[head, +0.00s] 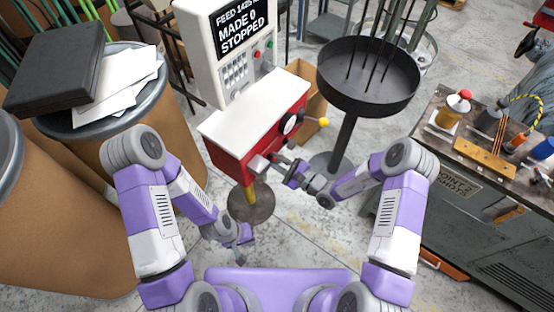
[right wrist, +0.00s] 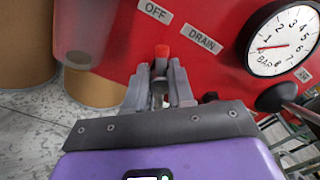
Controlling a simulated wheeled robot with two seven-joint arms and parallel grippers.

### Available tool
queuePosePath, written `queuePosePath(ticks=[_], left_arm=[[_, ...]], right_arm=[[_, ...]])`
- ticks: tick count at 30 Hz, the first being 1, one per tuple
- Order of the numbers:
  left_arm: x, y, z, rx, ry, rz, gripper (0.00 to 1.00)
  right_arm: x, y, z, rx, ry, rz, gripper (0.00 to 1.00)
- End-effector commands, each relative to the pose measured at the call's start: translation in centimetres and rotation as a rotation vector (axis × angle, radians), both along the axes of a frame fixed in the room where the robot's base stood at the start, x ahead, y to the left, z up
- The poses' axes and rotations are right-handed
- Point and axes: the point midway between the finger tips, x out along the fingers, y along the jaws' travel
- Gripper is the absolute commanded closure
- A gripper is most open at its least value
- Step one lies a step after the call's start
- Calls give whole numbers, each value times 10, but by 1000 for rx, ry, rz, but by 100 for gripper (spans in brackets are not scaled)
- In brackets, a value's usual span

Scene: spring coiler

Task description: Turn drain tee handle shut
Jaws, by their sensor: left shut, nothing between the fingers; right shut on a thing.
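The drain tee handle (right wrist: 162,51) shows its red tip in the right wrist view, just beyond my fingers and below the OFF and DRAIN labels. My right gripper (right wrist: 160,82) is shut on this handle; the fingers hide most of its length. In the head view my right gripper (head: 267,163) is at the lower front of the red machine (head: 229,160). The handle itself is too small to make out there. My left gripper (head: 245,235) is shut and empty, low over the floor and apart from the machine.
A pressure gauge (right wrist: 284,40) and a black knob (right wrist: 275,97) are right of the handle. A yellow ball knob (head: 323,122) sticks out from the machine's right. A round black tray (head: 368,95) stands behind my right arm. A workbench (head: 470,210) is at right, brown drums (head: 50,220) at left.

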Motion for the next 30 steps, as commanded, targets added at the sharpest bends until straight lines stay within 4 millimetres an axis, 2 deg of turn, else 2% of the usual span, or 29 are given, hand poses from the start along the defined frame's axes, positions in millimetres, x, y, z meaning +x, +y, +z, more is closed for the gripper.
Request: queuePosePath(ticks=[15,30], left_arm=[[0,0,4,0,0,0,100],[0,0,5,0,0,0,100]], right_arm=[[0,0,-1,-212,-288,1,100],[-1,0,-1,-257,-352,2,100]])
